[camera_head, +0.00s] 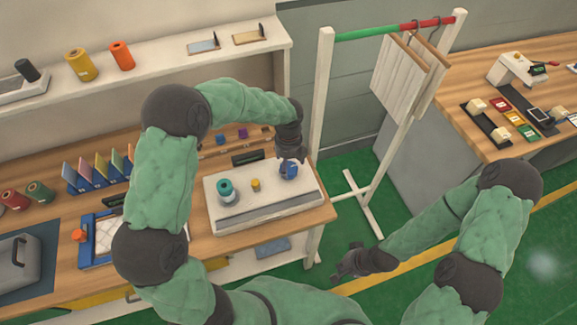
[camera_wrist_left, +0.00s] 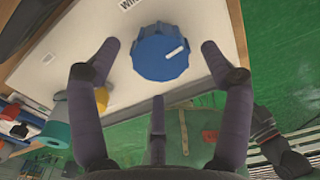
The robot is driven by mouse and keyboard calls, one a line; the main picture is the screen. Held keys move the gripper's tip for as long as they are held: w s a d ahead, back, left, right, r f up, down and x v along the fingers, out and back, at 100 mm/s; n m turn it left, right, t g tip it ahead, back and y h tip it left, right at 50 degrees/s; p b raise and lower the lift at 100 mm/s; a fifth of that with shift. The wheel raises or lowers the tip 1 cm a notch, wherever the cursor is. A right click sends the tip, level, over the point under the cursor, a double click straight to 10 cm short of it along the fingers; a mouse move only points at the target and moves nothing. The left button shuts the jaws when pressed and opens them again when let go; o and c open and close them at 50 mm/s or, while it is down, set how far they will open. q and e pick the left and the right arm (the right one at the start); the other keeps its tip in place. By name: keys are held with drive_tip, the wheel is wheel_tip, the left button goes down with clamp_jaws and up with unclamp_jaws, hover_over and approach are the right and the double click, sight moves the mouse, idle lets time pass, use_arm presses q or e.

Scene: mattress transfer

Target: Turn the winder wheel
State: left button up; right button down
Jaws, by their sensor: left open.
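The winder wheel is a blue knob with a white mark (camera_wrist_left: 160,52) on the white winder base (camera_head: 264,194). In the head view the wheel (camera_head: 288,170) sits at the base's right part, partly covered by my left gripper (camera_head: 291,158). In the left wrist view my left gripper (camera_wrist_left: 158,48) is open, its fingers spread on either side of the wheel with gaps, so it is not gripped. A teal spool (camera_head: 226,190) and a small yellow piece (camera_head: 256,184) stand on the base. My right gripper (camera_head: 352,262) hangs over the green floor, away from the bench; its finger state is unclear.
The wooden bench (camera_head: 318,213) holds a blue-framed tray (camera_head: 97,238) and colored cards (camera_head: 95,172) at left. A garment rack (camera_head: 318,95) with hangers stands right of the winder. Another table (camera_head: 455,98) is at right.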

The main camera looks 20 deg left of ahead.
use_arm(q)
drive_tip(key=shift+f, duration=1.05)
drive_tip(key=c, duration=1.2)
drive_tip(key=shift+o, duration=0.2)
